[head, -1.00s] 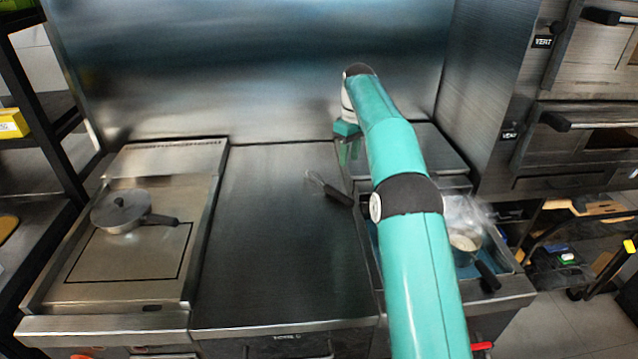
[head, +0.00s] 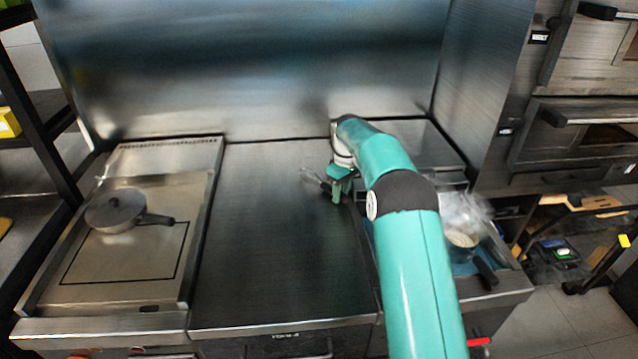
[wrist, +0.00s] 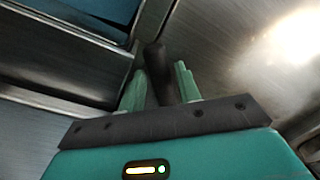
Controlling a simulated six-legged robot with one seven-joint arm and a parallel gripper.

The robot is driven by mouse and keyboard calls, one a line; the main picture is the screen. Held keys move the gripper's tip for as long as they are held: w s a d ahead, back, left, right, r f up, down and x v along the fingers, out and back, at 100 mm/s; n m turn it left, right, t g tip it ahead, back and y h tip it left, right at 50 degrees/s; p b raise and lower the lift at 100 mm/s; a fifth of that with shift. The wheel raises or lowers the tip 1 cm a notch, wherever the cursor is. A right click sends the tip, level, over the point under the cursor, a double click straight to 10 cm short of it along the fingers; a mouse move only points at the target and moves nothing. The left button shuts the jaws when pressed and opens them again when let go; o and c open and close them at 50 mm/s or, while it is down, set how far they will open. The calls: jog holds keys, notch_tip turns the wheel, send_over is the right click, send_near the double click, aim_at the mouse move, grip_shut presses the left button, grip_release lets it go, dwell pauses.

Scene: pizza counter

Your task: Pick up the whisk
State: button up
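The whisk (head: 313,177) lies on the dark steel counter, near its right edge. Its wire head points to the upper left and its dark handle is partly covered by my gripper (head: 341,192). In the wrist view, the black handle (wrist: 154,55) runs between the two green fingers of my gripper (wrist: 161,70). The fingers are apart, one on each side of the handle, with a small gap showing on the right side. The wire head is hidden in the wrist view.
A lidded pan (head: 115,211) sits on the griddle (head: 90,290) to the left. A second pan (head: 462,241) sits in the recess right of my arm. A steel back wall (head: 240,70) stands behind. The middle of the counter (head: 270,250) is clear.

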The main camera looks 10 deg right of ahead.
grip_shut()
jog(key=shift+r, duration=0.15)
